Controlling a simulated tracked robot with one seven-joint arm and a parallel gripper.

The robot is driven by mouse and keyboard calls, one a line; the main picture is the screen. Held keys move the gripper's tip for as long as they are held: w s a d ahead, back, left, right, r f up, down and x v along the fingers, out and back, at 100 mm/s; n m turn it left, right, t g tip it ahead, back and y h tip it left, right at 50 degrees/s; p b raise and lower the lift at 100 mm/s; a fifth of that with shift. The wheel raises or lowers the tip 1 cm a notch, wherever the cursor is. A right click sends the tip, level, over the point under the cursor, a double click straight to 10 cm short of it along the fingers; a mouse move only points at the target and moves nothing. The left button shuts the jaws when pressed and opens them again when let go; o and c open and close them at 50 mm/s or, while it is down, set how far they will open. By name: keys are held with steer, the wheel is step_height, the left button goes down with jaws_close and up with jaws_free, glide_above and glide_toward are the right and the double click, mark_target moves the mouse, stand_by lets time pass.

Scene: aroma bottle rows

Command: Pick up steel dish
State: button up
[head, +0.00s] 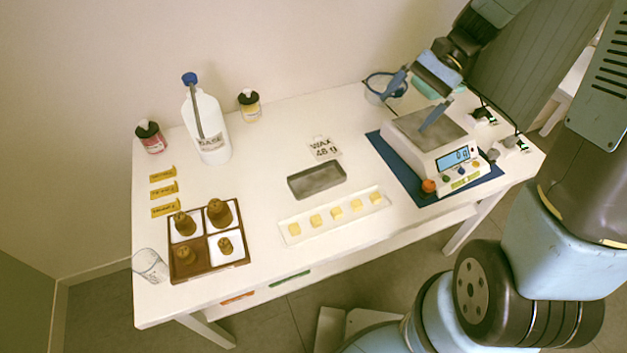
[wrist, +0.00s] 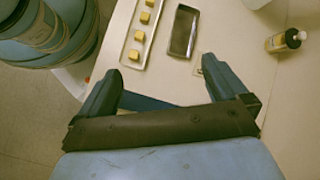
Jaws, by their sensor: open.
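The steel dish (head: 317,180) is a shallow grey rectangular tray lying on the white table, between the "WAX 46 g" card and the long white tray. It also shows in the wrist view (wrist: 185,31), past my fingertips and up from them. My gripper (head: 415,103) is open and empty in the head view, held above the scale at the right of the table. In the wrist view its two blue fingers (wrist: 162,80) are spread apart, and the dish is not between them.
The white tray (head: 291,241) with several yellow wax cubes lies just in front of the dish. The scale (head: 449,164) stands on a blue mat (head: 392,167) at right. A wooden organiser (head: 208,235), a large white bottle (head: 207,120) and a glass (head: 150,266) stand at left.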

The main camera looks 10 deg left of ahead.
steer(key=w+a+f+m+g+y, duration=0.1)
steer(key=a+f, duration=0.1)
steer(key=f, duration=0.3)
steer(key=w+a+f+m+g+y, duration=0.1)
steer(key=a+f+m+y, duration=0.1)
steer(key=f, duration=0.3)
steer(key=w+a+f+m+g+y, duration=0.1)
steer(key=a+f+m, duration=0.1)
steer(key=f, duration=0.4)
steer(key=shift+w+a+f, duration=0.1)
steer(key=shift+w+a, duration=0.1)
steer(key=shift+a, duration=0.4)
steer(key=shift+a+f+y, duration=0.15)
steer(key=shift+y, duration=0.15)
glide_toward(322, 180)
steer(key=a, duration=0.1)
steer(key=s+a, duration=0.2)
steer(key=shift+s+a+r, duration=0.2)
steer(key=shift+a+r, duration=0.1)
steer(key=shift+x, duration=2.65)
steer(key=shift+r, duration=0.15)
steer(key=shift+c, duration=0.5)
steer(key=c, duration=0.9)
